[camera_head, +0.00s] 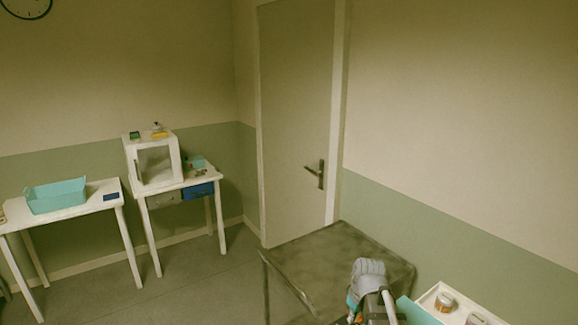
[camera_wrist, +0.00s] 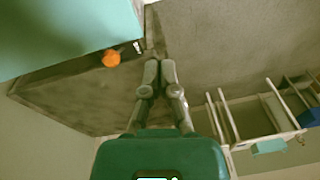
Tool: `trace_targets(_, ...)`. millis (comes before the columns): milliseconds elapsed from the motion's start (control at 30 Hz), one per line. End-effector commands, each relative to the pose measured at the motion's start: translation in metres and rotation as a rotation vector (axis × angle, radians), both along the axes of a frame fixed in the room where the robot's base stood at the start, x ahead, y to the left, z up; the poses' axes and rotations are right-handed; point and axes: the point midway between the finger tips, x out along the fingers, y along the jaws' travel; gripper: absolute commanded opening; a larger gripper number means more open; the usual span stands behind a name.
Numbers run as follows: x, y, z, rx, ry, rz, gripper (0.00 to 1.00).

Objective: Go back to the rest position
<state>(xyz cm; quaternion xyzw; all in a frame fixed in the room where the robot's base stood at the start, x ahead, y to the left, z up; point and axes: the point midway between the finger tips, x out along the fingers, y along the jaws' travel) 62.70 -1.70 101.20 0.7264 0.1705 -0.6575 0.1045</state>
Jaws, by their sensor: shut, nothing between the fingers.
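My gripper (camera_wrist: 160,70) shows in the wrist view with its two fingers together and nothing between them. It points over the edge of a dark, stained table (camera_wrist: 80,100). In the head view my arm shows at the bottom, in front of the same dark table (camera_head: 335,255); the fingers cannot be made out there.
A white tray (camera_head: 428,298) with jars (camera_head: 444,302) stands at lower right, beside a teal surface (camera_head: 415,313). A small orange thing (camera_wrist: 111,58) lies near the gripper's left. White tables (camera_head: 100,197) stand far left. A closed door (camera_head: 295,120) is behind. Open floor lies left.

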Motion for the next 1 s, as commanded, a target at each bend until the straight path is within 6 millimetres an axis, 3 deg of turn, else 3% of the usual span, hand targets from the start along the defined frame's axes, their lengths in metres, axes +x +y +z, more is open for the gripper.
trace_targets(33, -0.019, 0.004, 0.0, -0.01, 0.017, -0.046, 0.0)
trace_targets(200, -0.057, 0.011, -0.001, -0.05, 0.063, -0.216, 0.0)
trace_targets(400, -0.084, 0.015, -0.002, -0.084, 0.091, -0.352, 0.0)
trace_targets(1000, -0.09, 0.016, -0.002, -0.095, 0.099, -0.392, 0.0)
